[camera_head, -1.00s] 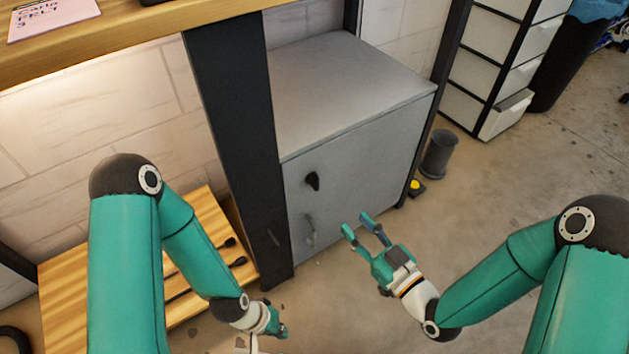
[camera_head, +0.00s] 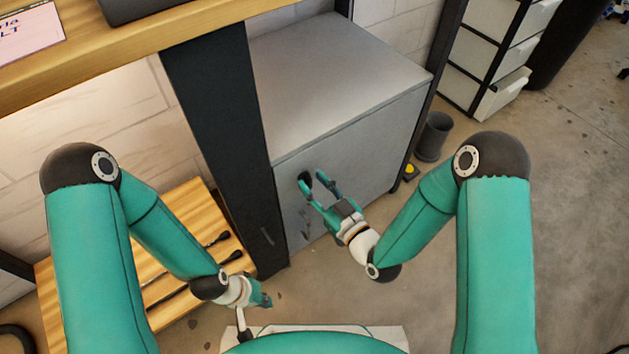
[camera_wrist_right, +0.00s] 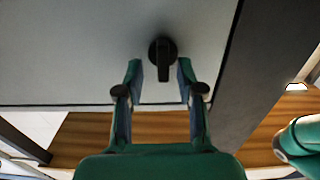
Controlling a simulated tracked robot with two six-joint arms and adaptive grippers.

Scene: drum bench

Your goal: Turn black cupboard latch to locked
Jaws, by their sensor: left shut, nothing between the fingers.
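The grey cupboard (camera_head: 370,140) stands under the workbench with its door closed. Its black latch (camera_wrist_right: 163,58) is a round knob with a lever, which points down in the right wrist view. My right gripper (camera_wrist_right: 160,72) is open, with one finger on each side of the lever's lower end; I cannot tell whether either touches it. In the head view my right gripper (camera_head: 314,178) is at the cupboard door and partly hides the latch. My left gripper (camera_head: 262,299) is shut and empty, low at the left, away from the cupboard.
A dark bench leg (camera_head: 222,130) stands just left of the cupboard. A low wooden shelf (camera_head: 170,270) with dark rods lies further left. A grey bin (camera_head: 434,136) and a small yellow-topped object (camera_head: 410,171) are right of the cupboard.

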